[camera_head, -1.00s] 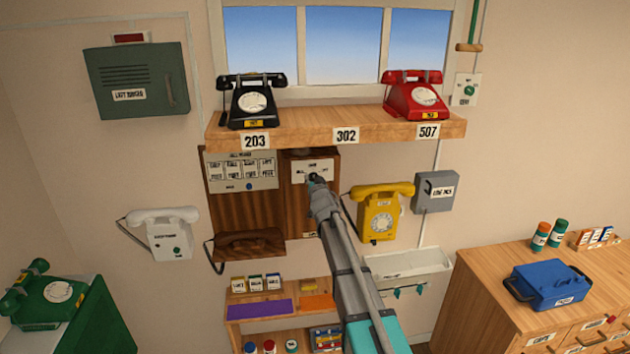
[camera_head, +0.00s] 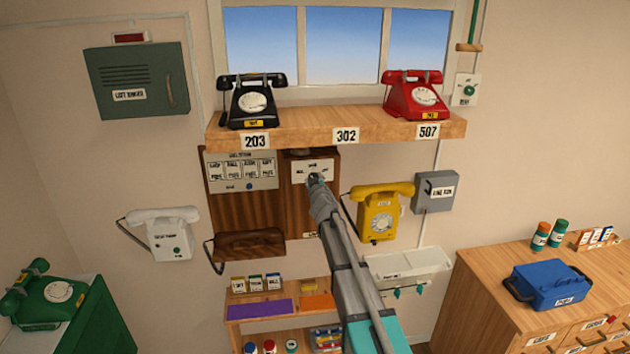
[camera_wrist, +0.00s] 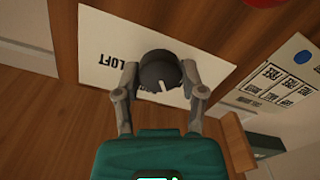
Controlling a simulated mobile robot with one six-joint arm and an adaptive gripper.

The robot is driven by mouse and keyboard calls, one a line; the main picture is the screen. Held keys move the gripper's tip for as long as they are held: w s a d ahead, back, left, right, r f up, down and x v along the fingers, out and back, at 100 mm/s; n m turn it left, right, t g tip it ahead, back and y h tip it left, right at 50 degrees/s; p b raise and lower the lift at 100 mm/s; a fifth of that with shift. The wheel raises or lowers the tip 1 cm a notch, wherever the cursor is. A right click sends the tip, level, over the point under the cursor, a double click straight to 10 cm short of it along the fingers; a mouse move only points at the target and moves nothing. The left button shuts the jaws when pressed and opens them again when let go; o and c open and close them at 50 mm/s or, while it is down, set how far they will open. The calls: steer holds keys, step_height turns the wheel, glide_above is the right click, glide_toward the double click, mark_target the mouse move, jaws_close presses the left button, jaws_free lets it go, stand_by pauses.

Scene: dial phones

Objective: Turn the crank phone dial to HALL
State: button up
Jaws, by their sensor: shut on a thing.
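The dial is a round dark knob (camera_wrist: 158,66) with a white pointer mark, set on a white label plate (camera_wrist: 95,45). In the wrist view the pointer is toward the bottom of the picture. The word LOFT shows upside down left of the knob; HALL is not readable there. My gripper (camera_wrist: 159,72) has one finger on each side of the knob and is shut on it. In the head view my gripper (camera_head: 316,181) covers the knob on the wooden wall box (camera_head: 299,205), and the plate's words are too small to read surely.
A brown handset (camera_head: 250,243) hangs left of the box, below a label board (camera_head: 240,170). A yellow phone (camera_head: 380,215) is close on the right. The wooden shelf (camera_head: 345,134) with black and red phones juts out just above.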

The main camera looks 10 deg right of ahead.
steer(key=n, duration=0.4)
stand_by(0.4)
steer(key=o, duration=1.1)
steer(key=shift+o, duration=0.2)
steer(key=shift+s, duration=0.15)
steer(key=s, duration=1.1)
steer(key=shift+s, duration=0.35)
